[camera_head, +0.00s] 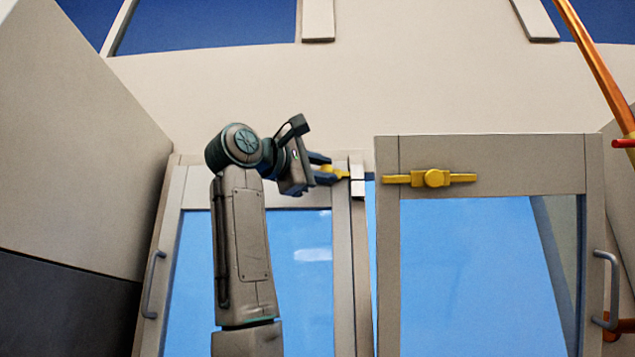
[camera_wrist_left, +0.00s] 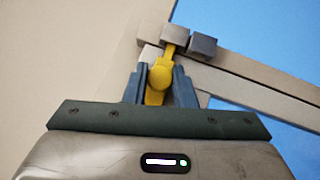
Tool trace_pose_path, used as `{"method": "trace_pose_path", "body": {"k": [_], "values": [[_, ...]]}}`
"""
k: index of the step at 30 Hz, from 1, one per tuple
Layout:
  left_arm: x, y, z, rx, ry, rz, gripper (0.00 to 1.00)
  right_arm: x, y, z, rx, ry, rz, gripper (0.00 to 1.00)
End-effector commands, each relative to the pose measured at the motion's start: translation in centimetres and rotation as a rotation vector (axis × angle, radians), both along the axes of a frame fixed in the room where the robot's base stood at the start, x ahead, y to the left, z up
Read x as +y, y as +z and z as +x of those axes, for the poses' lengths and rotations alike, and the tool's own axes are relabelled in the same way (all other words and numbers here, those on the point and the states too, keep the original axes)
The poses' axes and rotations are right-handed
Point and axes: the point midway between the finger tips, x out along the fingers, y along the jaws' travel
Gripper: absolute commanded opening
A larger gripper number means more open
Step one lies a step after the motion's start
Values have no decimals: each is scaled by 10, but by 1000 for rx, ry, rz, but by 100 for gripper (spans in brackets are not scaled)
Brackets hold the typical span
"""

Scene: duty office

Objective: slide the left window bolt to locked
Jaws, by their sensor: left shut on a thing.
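The left window bolt (camera_head: 342,174) is yellow and sits at the top right corner of the left window (camera_head: 170,230). My left gripper (camera_head: 328,172) is shut on its knob; the wrist view shows the bolt (camera_wrist_left: 158,82) between the two blue-grey fingers (camera_wrist_left: 158,88). The bolt's thin end points at a pale catch block (camera_head: 357,187) on the upright beside it. In the wrist view the end reaches the pale block (camera_wrist_left: 177,34) and the grey block (camera_wrist_left: 203,46); how far it enters cannot be told. My right gripper is not in view.
The right window (camera_head: 490,155) carries its own yellow bolt (camera_head: 432,178). A narrow blue gap separates the two windows. Grey handles (camera_head: 153,285) and (camera_head: 606,290) stick out at the outer sides. An orange pole (camera_head: 592,62) crosses the upper right.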

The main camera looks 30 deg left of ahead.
Motion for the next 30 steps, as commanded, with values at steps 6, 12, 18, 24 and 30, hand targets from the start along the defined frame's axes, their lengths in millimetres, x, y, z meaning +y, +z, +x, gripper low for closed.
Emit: {"method": "trace_pose_path", "body": {"k": [6, 12, 18, 24, 30], "values": [[-2, -1, 6, 10, -6, 0, 27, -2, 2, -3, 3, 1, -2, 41], [-2, -1, 5, 9, -5, 1, 45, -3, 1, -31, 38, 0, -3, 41], [-1, -2, 4, 9, -4, 1, 45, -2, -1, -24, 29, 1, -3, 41], [3, -10, -17, 5, -4, 1, 45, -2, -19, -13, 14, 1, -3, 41], [11, -19, -55, 6, -4, 1, 45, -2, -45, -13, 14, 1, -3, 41]]}}
